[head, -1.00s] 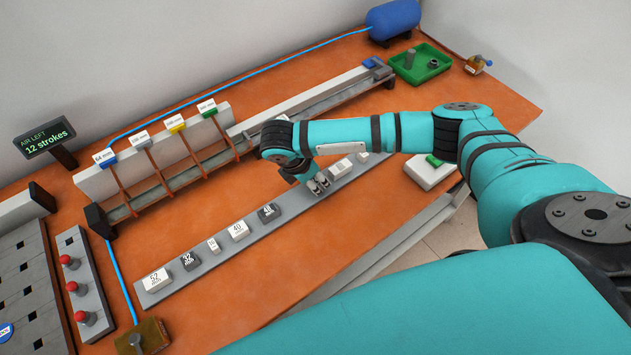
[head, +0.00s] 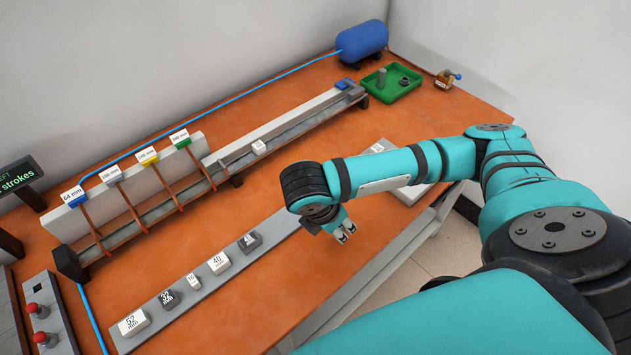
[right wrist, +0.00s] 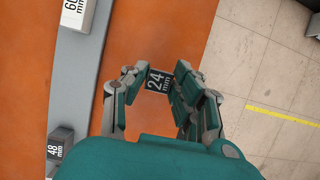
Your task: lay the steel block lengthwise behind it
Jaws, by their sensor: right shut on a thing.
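My right gripper (head: 345,233) is over the orange tabletop, between the grey strip and the table's front edge. In the right wrist view its fingers (right wrist: 160,82) are shut on a small dark block marked 24 mm (right wrist: 158,80). The held block is hard to make out in the head view. A white block (head: 258,147) sits in the long channel (head: 210,175), past the coloured gates; its label is too small to read. My left gripper is not in view.
The grey strip (head: 203,291) bears several labelled blocks, including a dark 48 mm block (head: 249,242) and white 40 mm block (head: 217,263). A white 60 mm block (right wrist: 78,12) shows in the wrist view. A green tray (head: 390,88) stands at the back right.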

